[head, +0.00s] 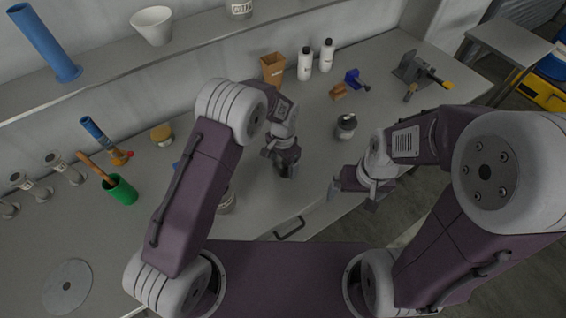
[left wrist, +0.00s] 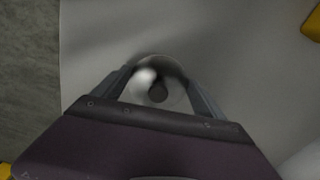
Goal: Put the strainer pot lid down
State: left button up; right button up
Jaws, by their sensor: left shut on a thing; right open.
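My left gripper (head: 281,163) hangs over the grey bench, right of its own upper arm. In the left wrist view its two fingers (left wrist: 160,88) are closed on a small round grey piece with a dark centre, which looks like the strainer pot lid (left wrist: 158,92). The lid is hard to make out in the head view. Whether it touches the bench is not clear. A grey round vessel (head: 227,203) is partly hidden by my left arm. My right gripper (head: 352,198) is open and empty near the bench's front edge.
A brown box (head: 272,68), two white bottles (head: 305,63), a blue clamp (head: 355,80) and an orange-brown piece (head: 338,92) stand farther back. A green cup (head: 120,190) and a flat grey disc (head: 68,286) are on the left. The bench between left gripper and dark pot looks clear.

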aim_at(283, 163)
pick_arm(q)
jog(key=o, duration=1.3)
jog(key=shift+f, duration=0.15)
jog(key=shift+r, duration=0.25)
notch_tip(283, 163, up, 12)
jog(key=shift+f+b, duration=0.1)
jog(key=shift+b, duration=0.45)
